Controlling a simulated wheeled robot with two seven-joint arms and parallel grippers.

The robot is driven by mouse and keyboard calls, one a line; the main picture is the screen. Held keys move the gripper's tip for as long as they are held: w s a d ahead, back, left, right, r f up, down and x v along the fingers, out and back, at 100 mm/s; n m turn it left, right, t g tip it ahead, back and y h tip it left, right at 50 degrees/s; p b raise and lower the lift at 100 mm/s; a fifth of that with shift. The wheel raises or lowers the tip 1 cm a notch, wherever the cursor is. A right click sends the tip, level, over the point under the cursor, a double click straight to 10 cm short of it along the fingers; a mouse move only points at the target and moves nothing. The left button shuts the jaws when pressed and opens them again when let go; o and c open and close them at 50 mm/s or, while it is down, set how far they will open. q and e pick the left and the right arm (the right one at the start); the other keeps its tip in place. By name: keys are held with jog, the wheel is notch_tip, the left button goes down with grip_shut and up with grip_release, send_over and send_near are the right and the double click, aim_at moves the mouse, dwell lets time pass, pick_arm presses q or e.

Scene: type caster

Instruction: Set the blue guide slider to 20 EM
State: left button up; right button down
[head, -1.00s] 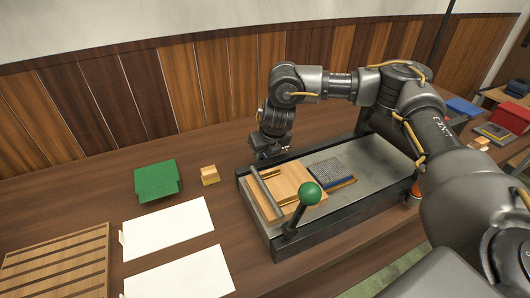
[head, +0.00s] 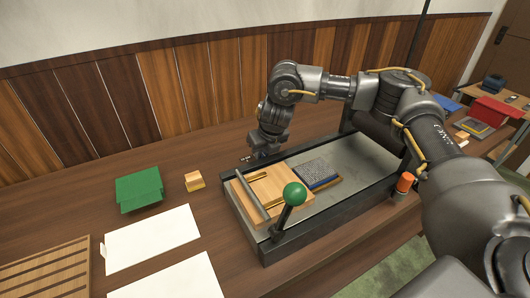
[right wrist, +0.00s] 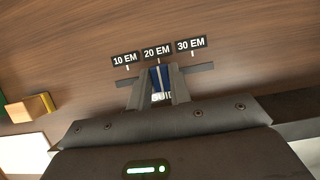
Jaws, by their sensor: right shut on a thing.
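The blue guide slider (right wrist: 160,78) shows in the right wrist view between the two fingers of my right gripper (right wrist: 158,82). The gripper is shut on it. The slider sits on a dark rail (right wrist: 200,70), just below the 20 EM label (right wrist: 157,52). The 10 EM label (right wrist: 125,59) is to its left and the 30 EM label (right wrist: 190,45) to its right. A white tag below the slider is partly hidden by the fingers. In the head view my right gripper (head: 262,152) is low at the far edge of the press bed; the slider is hidden there. My left gripper is out of view.
The press bed (head: 355,160) carries a wooden block (head: 262,187), a type block (head: 318,172) and a green-knobbed lever (head: 294,194). A green tray (head: 139,190), a small wooden block (head: 194,181) and white sheets (head: 150,238) lie to the left.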

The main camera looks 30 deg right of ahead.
jog(key=c, duration=1.5)
grip_release()
jog(key=shift+c, duration=0.2)
jog(key=shift+o, duration=1.2)
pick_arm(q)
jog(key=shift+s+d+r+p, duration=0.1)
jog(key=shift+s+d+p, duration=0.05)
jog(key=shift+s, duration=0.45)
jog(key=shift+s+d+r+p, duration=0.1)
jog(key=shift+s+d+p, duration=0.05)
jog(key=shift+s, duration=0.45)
pick_arm(e)
jog(key=shift+v, duration=5.35)
